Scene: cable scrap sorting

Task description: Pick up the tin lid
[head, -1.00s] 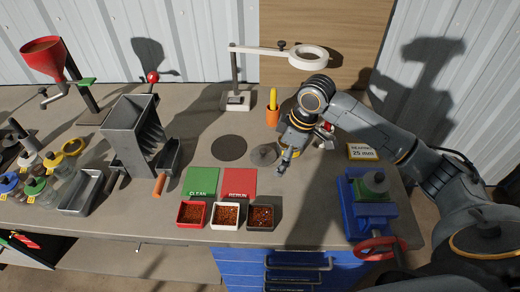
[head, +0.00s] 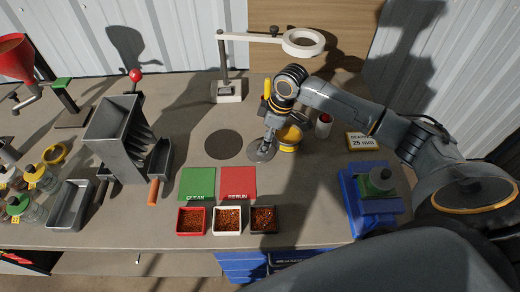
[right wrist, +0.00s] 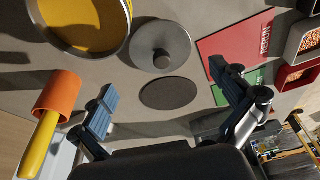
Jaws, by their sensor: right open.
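The tin lid, a round grey disc with a knob in its middle, lies flat on the bench (head: 261,152). It also shows in the right wrist view (right wrist: 175,45), beyond the fingertips. My right gripper (head: 268,146) is at the lid's right side in the head view, pointing down. In the right wrist view its blue-padded fingers (right wrist: 162,78) are spread wide with nothing between them. The gripper partly hides the lid in the head view. An open tin with yellow contents (right wrist: 85,28) stands beside the lid. My left gripper is not in view.
A flat dark disc (head: 224,144) lies left of the lid. Green (head: 197,182) and red (head: 238,180) mats and several small scrap trays (head: 192,220) are in front.

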